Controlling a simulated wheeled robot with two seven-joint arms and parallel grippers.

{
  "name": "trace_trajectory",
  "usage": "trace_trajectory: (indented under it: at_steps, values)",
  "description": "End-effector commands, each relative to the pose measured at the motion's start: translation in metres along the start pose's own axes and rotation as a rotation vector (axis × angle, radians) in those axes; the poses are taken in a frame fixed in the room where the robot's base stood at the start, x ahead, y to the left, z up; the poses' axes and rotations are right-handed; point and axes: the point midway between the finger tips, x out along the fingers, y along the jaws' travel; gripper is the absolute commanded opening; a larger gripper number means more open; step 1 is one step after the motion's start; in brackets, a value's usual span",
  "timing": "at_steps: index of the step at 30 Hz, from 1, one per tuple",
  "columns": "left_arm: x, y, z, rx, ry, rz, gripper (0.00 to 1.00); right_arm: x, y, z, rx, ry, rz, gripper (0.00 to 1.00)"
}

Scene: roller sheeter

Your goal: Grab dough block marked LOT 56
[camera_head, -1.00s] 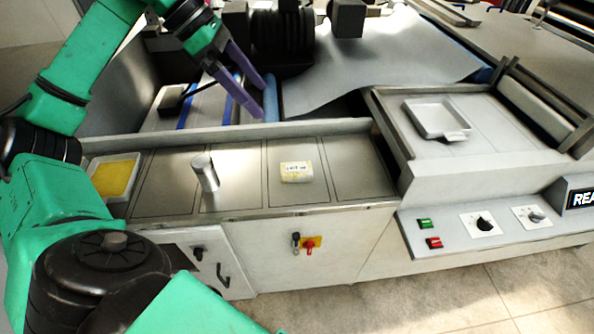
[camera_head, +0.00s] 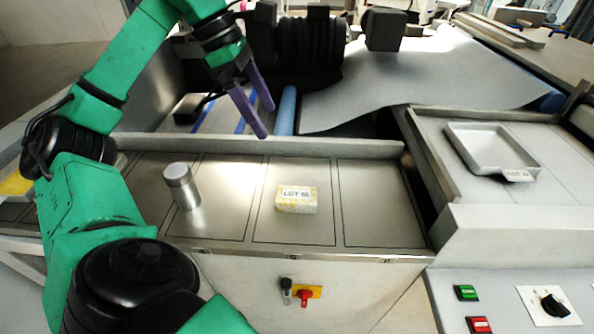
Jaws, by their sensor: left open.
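The dough block (camera_head: 297,200) is a small pale-yellow block with a white label that reads LOT 56. It lies in a marked section of the steel shelf (camera_head: 375,215), near the middle of the view. My left gripper (camera_head: 264,120) has two purple fingers that are apart, with nothing between them. It is above and behind the block, a little to its left, near the shelf's back rail, and does not touch the block. My right gripper is not in view.
A steel cylinder (camera_head: 182,187) stands on the shelf left of the block. A white tray (camera_head: 492,150) sits on the raised surface at right. A blue roller (camera_head: 285,110) and grey sheet (camera_head: 420,75) lie behind the rail. The shelf around the block is clear.

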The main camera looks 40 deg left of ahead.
Motion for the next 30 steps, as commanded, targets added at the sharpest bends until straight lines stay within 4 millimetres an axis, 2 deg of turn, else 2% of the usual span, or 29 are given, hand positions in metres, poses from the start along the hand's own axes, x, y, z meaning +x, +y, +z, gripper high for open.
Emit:
trace_trajectory:
  at_steps: [1,4,7,12,19,26,30]
  values:
    - [0.032,0.000,-0.013,0.000,0.000,-0.001,1.00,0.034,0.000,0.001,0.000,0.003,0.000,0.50]
    - [0.063,0.000,-0.026,0.000,0.000,-0.001,1.00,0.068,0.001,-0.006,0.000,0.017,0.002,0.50]
    - [0.085,0.000,-0.035,0.000,0.000,0.000,1.00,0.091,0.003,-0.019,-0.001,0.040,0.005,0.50]
    - [0.100,0.000,-0.037,0.000,0.002,-0.001,1.00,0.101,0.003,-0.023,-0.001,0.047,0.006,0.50]
    - [0.158,-0.001,-0.037,0.001,0.003,-0.003,1.00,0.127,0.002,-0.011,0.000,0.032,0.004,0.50]
    - [0.188,-0.001,-0.034,0.000,0.002,-0.002,1.00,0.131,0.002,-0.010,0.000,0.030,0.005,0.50]
    - [0.215,-0.003,-0.032,0.001,0.002,-0.003,1.00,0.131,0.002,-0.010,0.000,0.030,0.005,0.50]
